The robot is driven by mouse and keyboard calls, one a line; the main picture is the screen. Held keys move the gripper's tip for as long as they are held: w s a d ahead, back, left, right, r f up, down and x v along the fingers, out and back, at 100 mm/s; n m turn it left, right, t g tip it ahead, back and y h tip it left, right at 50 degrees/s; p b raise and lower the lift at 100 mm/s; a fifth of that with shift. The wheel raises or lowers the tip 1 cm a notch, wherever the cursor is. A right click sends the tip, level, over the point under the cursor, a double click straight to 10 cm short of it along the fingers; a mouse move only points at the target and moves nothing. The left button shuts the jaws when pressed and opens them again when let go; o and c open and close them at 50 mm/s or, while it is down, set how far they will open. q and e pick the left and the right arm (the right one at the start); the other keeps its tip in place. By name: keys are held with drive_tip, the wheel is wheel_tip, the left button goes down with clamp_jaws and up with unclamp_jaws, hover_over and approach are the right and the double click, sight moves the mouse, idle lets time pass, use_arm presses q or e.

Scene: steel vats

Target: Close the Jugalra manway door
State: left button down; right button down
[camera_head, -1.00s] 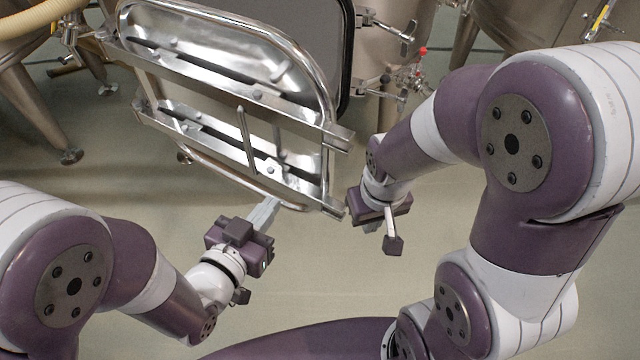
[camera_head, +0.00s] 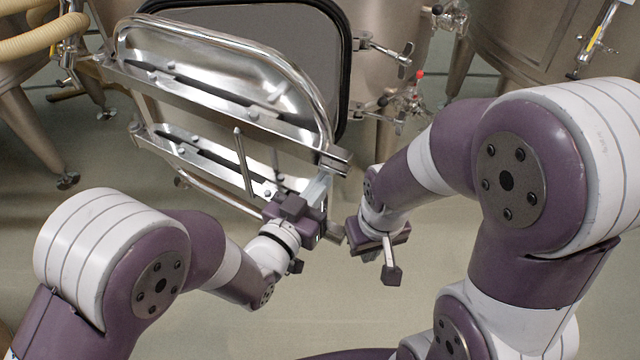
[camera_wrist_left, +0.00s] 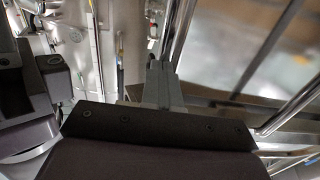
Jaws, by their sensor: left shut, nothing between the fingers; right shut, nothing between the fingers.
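The manway door (camera_head: 210,62) is a polished steel panel with a tubular rim and two cross bars, standing open in front of the dark-gasketed opening (camera_head: 338,60) of the vat. My left gripper (camera_head: 318,188) is shut and empty, its fingertips at the door's lower right edge, close to a bar end. In the left wrist view the shut fingers (camera_wrist_left: 161,85) point at a steel tube of the door (camera_wrist_left: 180,30); whether they touch it I cannot tell. My right gripper (camera_head: 352,228) is shut and empty, just right of the door's lower right corner; its fingertips are largely hidden.
Clamp handles (camera_head: 385,50) stick out from the vat right of the opening. A valve with a red knob (camera_head: 420,75) sits below them. Other vats stand at the back left and right. A beige hose (camera_head: 35,40) is at upper left. The floor (camera_head: 330,300) in front is clear.

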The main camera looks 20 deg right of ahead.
use_arm(q)
drive_tip(key=shift+w+d, duration=0.2)
